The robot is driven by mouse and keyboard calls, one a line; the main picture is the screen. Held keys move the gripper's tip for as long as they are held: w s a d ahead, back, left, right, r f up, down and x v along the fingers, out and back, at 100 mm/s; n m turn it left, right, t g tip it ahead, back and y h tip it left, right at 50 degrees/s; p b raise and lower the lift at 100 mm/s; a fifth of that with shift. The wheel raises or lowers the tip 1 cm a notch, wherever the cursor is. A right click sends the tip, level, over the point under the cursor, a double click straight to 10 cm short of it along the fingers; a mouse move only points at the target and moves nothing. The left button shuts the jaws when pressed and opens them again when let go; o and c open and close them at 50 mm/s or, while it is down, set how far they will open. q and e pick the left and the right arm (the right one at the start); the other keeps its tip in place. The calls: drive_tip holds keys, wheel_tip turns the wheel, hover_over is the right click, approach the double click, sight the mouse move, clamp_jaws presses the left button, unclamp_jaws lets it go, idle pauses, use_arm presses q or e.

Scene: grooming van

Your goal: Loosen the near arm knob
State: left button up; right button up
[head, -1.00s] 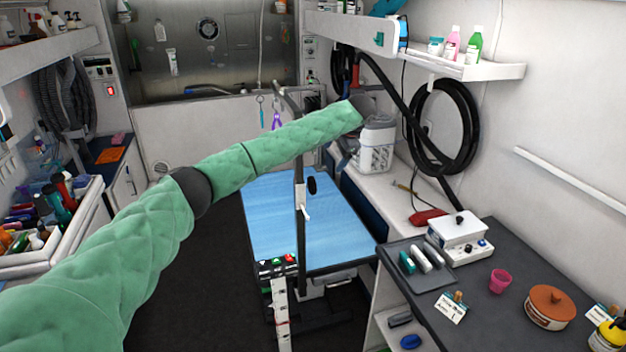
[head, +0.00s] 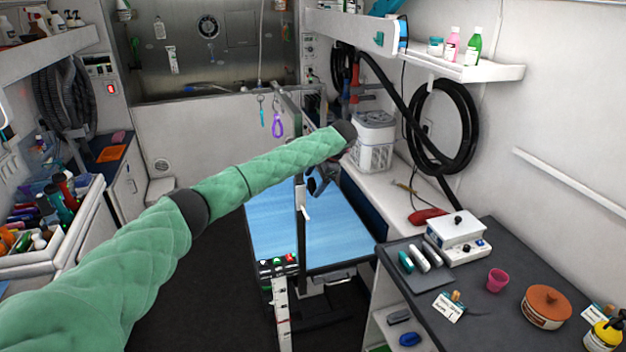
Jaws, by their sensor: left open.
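The grooming table with its blue top (head: 270,232) stands in the middle of the head view. The upright post of the grooming arm (head: 299,235) rises at its near side, with a pale clamp piece (head: 304,205) on it. My left arm reaches in from the left in a green sleeve, and its dark gripper (head: 318,183) is open, pointing down just right of the post. The near arm knob is at about that place, but I cannot make it out apart from the dark gripper. I cannot tell whether they touch. My right gripper is out of view.
A purple loop (head: 277,125) hangs from the overhead bar behind my arm. A white tub (head: 373,145) stands on the right-hand ledge. The dark counter (head: 487,318) at the right holds a white box, a pink cup (head: 497,280) and a lidded pot (head: 549,306).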

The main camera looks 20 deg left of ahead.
use_arm(q)
drive_tip(key=shift+a+f, duration=0.25)
drive_tip(key=shift+f, duration=0.4)
drive_tip(key=c, duration=1)
